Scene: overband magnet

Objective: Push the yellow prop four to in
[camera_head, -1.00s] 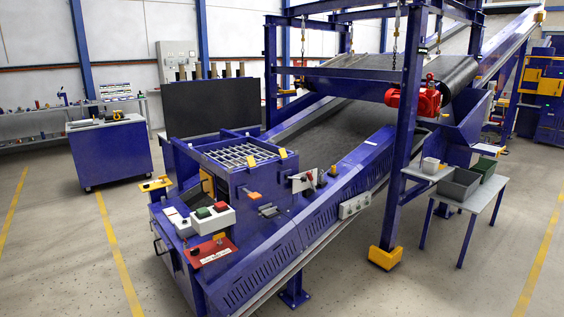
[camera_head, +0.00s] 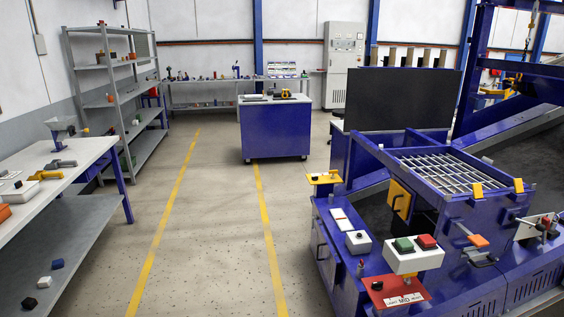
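Several yellow parts show on the blue machine (camera_head: 455,215), and I cannot tell which is prop four. Two small yellow tabs stand at the front edge of the grid on its top, a left tab (camera_head: 476,190) and a right tab (camera_head: 518,185). A yellow flap (camera_head: 400,199) is on the side below the grid. A flat yellow piece (camera_head: 325,178) sticks out at the machine's left corner. No marking on them is readable. Neither of my grippers is in view.
A white box with green and red buttons (camera_head: 414,256) and a red plate (camera_head: 397,290) are at the machine's front. A workbench (camera_head: 62,208) and a shelf rack (camera_head: 112,100) line the left. A blue cabinet (camera_head: 275,130) stands behind. The floor between yellow lines (camera_head: 215,220) is clear.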

